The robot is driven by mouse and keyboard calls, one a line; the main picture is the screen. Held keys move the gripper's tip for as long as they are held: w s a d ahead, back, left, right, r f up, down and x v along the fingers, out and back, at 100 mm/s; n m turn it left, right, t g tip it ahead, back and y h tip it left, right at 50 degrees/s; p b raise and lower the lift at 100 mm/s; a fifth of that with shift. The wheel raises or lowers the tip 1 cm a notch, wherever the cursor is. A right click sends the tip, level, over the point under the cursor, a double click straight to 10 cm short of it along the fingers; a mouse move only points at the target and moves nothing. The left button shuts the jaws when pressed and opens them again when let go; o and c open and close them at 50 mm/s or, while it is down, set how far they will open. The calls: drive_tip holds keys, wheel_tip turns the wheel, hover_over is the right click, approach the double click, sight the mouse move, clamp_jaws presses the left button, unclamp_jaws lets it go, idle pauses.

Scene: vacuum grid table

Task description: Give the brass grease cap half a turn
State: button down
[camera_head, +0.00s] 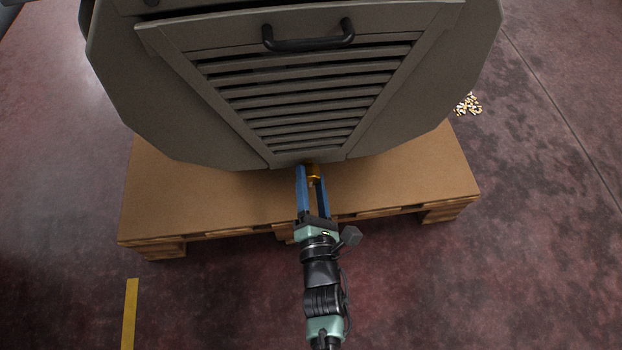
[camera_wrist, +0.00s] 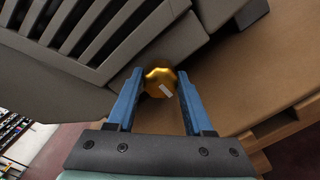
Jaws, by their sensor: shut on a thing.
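The brass grease cap (camera_head: 314,172) sits at the lower front of a grey slatted housing, just under its bottom edge. In the wrist view the cap (camera_wrist: 160,76) is a gold, faceted knob with a small pale mark on its face. My gripper (camera_head: 309,173) reaches it from the front, with its two blue fingers on either side of the cap. In the wrist view my gripper (camera_wrist: 160,92) is shut on the cap, the fingertips at its left and right sides. Part of the cap's sides is hidden by the fingers.
The grey housing (camera_head: 215,120) with a slatted panel and black handle (camera_head: 308,38) stands on a brown pallet (camera_head: 220,205). A small heap of pale and yellow bits (camera_head: 468,105) lies on the floor at right. A yellow floor stripe (camera_head: 130,312) is at lower left.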

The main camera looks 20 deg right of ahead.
drive_tip(key=shift+m, duration=0.3)
